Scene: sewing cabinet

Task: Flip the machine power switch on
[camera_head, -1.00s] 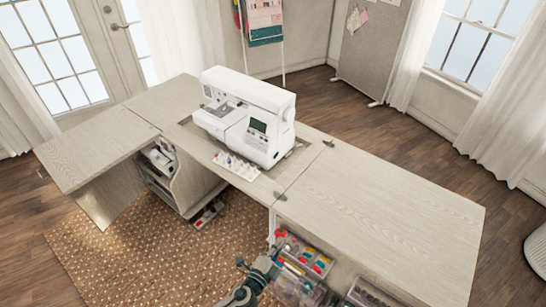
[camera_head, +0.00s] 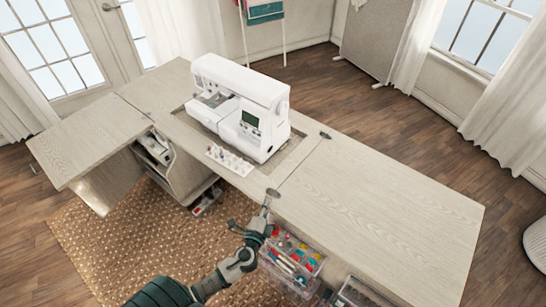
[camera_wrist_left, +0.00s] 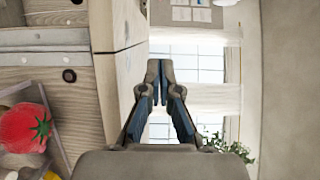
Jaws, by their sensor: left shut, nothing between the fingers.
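The white sewing machine (camera_head: 240,108) stands upright in the cabinet's recessed opening, with a dark green screen on its front and a handwheel (camera_head: 282,107) on its right end. I cannot make out a power switch. The machine is not visible in that view. My right gripper is not in view.
The cabinet top (camera_head: 390,205) extends clear to the right. A row of small items (camera_head: 230,160) lies before the machine. Open drawers with clear organisers (camera_head: 295,255) sit below the front edge. In the left wrist view a red tomato pincushion (camera_wrist_left: 22,128) is close at left.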

